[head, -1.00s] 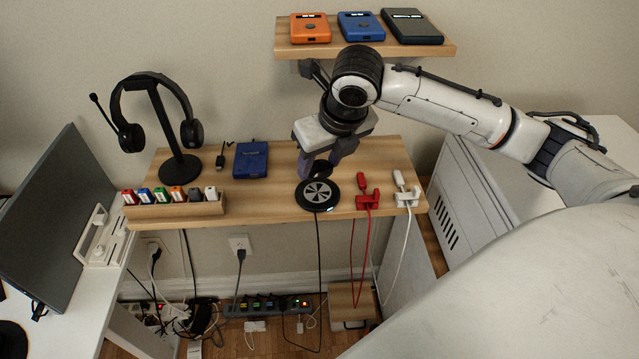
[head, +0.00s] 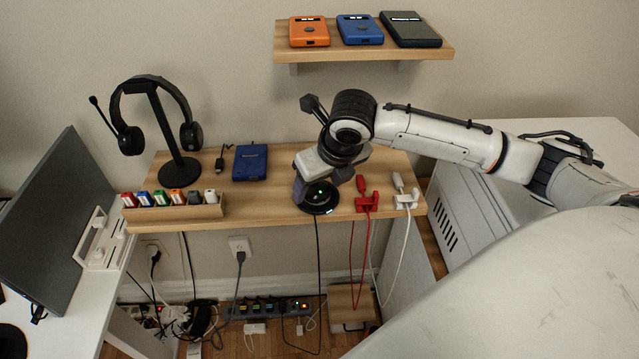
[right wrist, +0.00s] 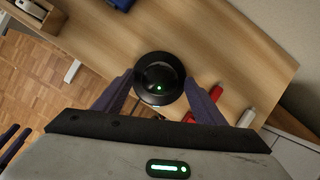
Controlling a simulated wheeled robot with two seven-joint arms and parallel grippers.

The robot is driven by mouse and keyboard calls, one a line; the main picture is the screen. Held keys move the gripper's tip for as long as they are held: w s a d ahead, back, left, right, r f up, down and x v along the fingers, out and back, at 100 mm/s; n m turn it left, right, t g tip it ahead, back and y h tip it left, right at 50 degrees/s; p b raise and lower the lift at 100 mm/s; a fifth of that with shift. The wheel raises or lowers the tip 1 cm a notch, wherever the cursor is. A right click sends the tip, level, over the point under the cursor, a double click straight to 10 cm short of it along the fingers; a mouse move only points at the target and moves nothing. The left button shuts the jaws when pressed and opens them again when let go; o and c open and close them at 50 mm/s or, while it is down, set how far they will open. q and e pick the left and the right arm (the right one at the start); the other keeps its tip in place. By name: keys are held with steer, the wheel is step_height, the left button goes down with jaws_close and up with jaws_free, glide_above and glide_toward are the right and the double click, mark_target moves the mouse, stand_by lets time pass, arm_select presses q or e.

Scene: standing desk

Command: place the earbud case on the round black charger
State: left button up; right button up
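The small black earbud case (head: 318,197), with a lit green light, sits on the round black charger (head: 327,211) at the shelf's front. In the right wrist view the case (right wrist: 158,75) lies inside the charger's rim (right wrist: 141,95), roughly centred. My right gripper (head: 317,190) is low over the charger. Its two dark purple fingers stand on either side of the case, with visible gaps between them and it, so it looks open. Two dark blue finger-like parts (right wrist: 12,143) at the right wrist view's lower left may be my left gripper; its state is unclear.
Red (head: 366,199) and white (head: 405,198) cables in clips stand right of the charger. A blue drive (head: 250,162), a headset stand (head: 180,168) and a dongle rack (head: 170,213) are left. An upper shelf (head: 365,54) holds three boxes.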

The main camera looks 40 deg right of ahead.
steer(key=shift+r, duration=0.1)
steer(key=v, duration=1.2)
